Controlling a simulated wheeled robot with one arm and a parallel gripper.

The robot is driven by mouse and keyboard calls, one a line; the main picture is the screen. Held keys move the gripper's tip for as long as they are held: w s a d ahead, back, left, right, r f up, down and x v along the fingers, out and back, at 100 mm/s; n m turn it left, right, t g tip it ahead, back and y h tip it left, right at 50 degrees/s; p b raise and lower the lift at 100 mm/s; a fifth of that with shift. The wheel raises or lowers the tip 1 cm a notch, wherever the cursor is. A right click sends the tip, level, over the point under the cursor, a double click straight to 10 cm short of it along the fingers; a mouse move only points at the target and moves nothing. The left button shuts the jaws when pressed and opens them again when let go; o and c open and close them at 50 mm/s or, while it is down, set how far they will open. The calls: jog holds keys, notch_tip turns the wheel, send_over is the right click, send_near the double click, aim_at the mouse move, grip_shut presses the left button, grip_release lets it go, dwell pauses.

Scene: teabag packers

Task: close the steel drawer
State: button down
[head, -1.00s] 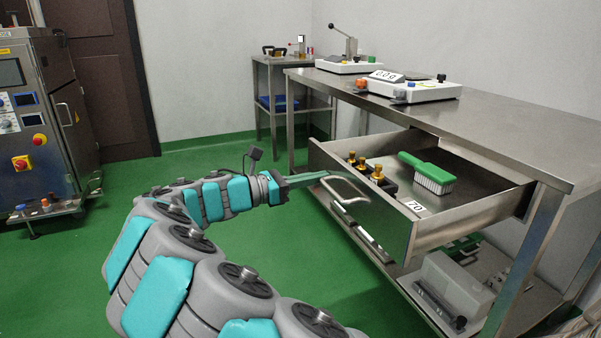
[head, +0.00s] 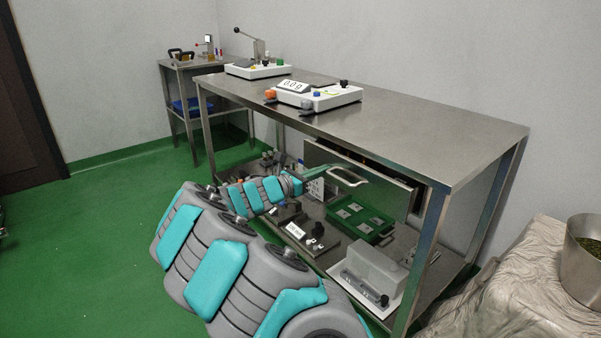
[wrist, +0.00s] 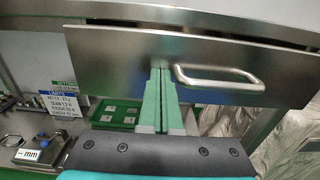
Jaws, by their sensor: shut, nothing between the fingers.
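The drawer's inside is hidden.
The tabletop (head: 430,128) holds a white scale (head: 320,100) and a lever device (head: 258,70). The lower shelf has a green tray (head: 360,217) and a grey-white machine (head: 370,270). A draped surface with a metal pot (head: 583,262) stands at right. Green floor is free at left.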

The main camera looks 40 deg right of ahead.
aim_at(333, 164)
jog(key=d, duration=0.4)
jog(key=shift+w+d+r+p, duration=0.1)
jog(key=shift+w+d+p, duration=0.05)
jog(key=shift+d+p, duration=0.15)
jog(key=shift+d+r, duration=0.1)
jog(key=a, duration=1.4)
jog(key=shift+s+a, duration=0.15)
jog(key=shift+s, duration=0.1)
